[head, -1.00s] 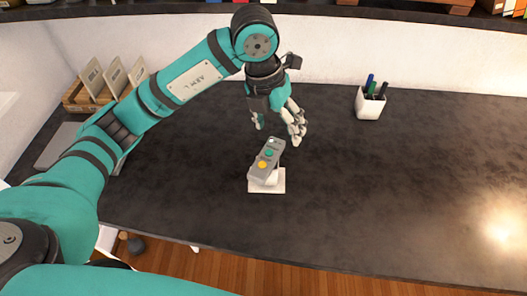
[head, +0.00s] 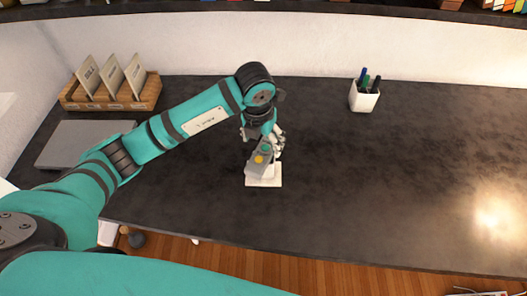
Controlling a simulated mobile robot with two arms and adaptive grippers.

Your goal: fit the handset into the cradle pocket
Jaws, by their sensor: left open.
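The grey handset (head: 258,161) with a yellow round button leans in the white cradle (head: 264,181) on the dark desk. Its upper part is hidden behind my left gripper. My left gripper (head: 267,148) is open at the handset's upper end, with the fingers close around or beside it; I cannot tell whether they touch. The pocket is mostly hidden by the handset, so how deep it sits cannot be seen. My right gripper is not in view.
A white pen cup (head: 364,97) stands at the back right. A wooden file tray (head: 110,95) and a grey flat laptop-like slab (head: 83,144) are at the left. The desk (head: 400,180) right of the cradle is clear.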

